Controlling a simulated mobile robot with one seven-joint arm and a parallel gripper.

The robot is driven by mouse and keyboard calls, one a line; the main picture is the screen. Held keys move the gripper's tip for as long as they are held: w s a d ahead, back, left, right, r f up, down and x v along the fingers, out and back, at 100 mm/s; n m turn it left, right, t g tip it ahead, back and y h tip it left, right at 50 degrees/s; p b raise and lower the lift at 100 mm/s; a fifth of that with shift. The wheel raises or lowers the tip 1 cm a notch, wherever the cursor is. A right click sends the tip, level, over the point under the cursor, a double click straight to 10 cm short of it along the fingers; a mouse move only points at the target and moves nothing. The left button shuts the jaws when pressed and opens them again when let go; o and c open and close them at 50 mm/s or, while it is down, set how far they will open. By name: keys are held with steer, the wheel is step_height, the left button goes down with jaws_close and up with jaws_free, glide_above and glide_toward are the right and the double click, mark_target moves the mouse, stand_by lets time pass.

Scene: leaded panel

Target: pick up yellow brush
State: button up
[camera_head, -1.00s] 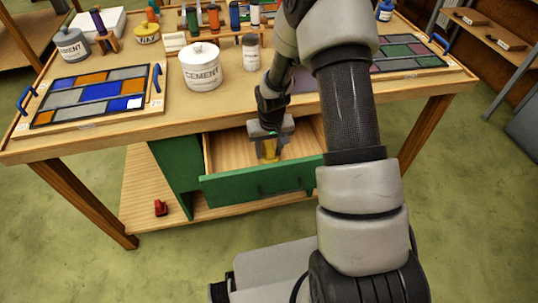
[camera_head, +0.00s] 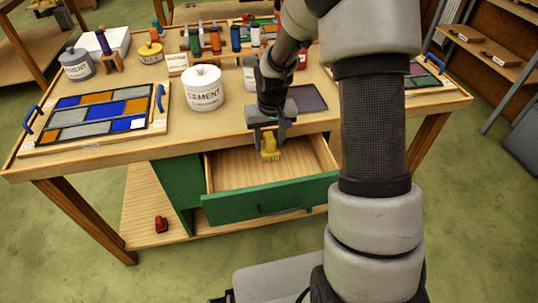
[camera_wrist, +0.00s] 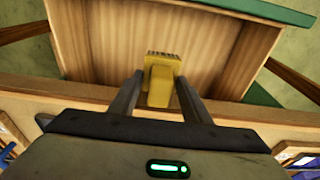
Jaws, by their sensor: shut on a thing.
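The yellow brush (camera_head: 270,150) is held above the open green-fronted drawer (camera_head: 270,204), bristles pointing down. My gripper (camera_head: 270,137) is shut on it, near the table's front edge. In the wrist view the brush (camera_wrist: 160,78) sits between the two fingers of my gripper (camera_wrist: 159,92), with the bare wooden drawer floor (camera_wrist: 110,45) beyond it. The drawer looks empty in what I can see of it.
On the table (camera_head: 185,130) stand a white cement pot (camera_head: 203,92), a grey cement pot (camera_head: 75,66) and a leaded panel (camera_head: 98,115) at left. Several coloured bottles stand at the back. A red object (camera_head: 161,224) lies on the lower shelf.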

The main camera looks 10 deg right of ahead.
step_height(320, 180, up, 15)
steer(key=p, duration=0.2)
steer(key=shift+r, duration=0.15)
steer(key=o, duration=0.4)
steer(key=shift+c, duration=0.4)
steer(key=shift+a, duration=0.1)
